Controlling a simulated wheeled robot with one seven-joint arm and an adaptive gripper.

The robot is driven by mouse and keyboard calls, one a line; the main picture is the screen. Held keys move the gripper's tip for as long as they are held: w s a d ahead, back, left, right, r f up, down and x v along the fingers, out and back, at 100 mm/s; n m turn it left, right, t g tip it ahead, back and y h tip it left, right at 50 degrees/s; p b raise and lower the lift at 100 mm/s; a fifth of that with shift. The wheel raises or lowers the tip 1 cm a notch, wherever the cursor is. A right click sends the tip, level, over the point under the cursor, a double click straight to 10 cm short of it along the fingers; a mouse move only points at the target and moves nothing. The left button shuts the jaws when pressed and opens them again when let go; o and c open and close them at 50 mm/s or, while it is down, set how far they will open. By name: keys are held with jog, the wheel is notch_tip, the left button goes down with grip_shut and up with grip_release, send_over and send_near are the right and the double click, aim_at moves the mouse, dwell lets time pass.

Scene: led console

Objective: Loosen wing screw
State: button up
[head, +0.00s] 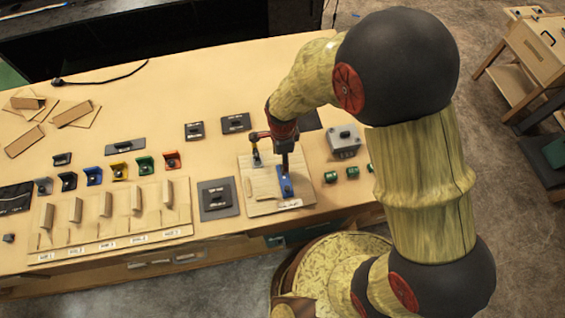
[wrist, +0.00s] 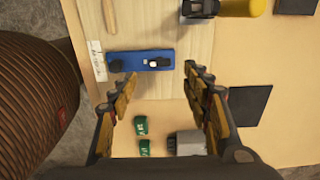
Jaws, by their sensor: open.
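A blue block (wrist: 140,57) lies on the pale wooden board in the wrist view. A small dark-and-white part (wrist: 153,62) on its top may be the wing screw, but its shape is too small to be sure. A dark round knob (wrist: 117,66) sits near the block's left end. My gripper (wrist: 160,75) is open, its two fingers apart and empty, with the block just beyond the fingertips in the picture. In the head view the blue block (head: 286,188) shows at the lower end of my gripper (head: 284,150), which partly hides it.
The wooden board (head: 262,207) also bears a yellow cylinder (wrist: 246,7) and a grey part. Green pieces (wrist: 140,126) and a grey box (head: 344,141) stand to the right of the board in the head view. A slotted rack (head: 120,226) is at left.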

notch_tip(320, 180, down, 7)
jog(key=shift+r, duration=0.1)
jog(key=shift+c, duration=0.6)
jog(key=c, duration=1)
